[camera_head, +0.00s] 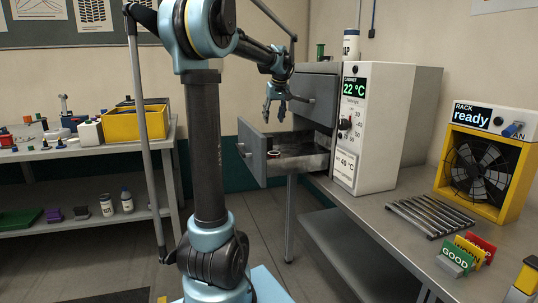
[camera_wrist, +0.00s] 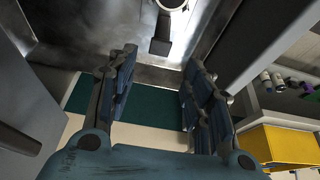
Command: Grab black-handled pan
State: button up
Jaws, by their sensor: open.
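My gripper (camera_head: 274,116) is open and empty above the front part of a pulled-out grey drawer (camera_head: 252,153). In the wrist view its two fingers (camera_wrist: 158,68) are spread apart. A small round pan with a pale rim and a dark handle (camera_wrist: 164,24) lies in the drawer at the top edge of the wrist view, partly cut off. The handle points towards my gripper, beyond the fingertips and not between them. In the head view, the small pale and dark item in the drawer (camera_head: 273,154) seems to be this pan; the drawer front partly hides it.
A closed drawer front (camera_head: 316,99) stands above the open one. The white cabinet (camera_head: 372,125) showing 22 °C is to the right. The bench holds a metal rack (camera_head: 430,215) and a yellow fan (camera_head: 482,172). A yellow bin (camera_head: 135,123) sits on the left table.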

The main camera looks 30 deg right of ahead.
send_near(269, 145)
jog(key=w+f, duration=0.1)
jog(key=w+d+f, duration=0.1)
jog(key=f, duration=0.1)
jog(key=w+d+f, duration=0.1)
jog(key=shift+w+f, duration=0.2)
jog(key=shift+w, duration=0.15)
jog(key=shift+a+x, duration=0.15)
jog(key=shift+x, duration=1.35)
jog(key=shift+a+x, duration=0.1)
jog(key=shift+x, duration=1.4)
jog(key=shift+s, duration=0.1)
grip_shut()
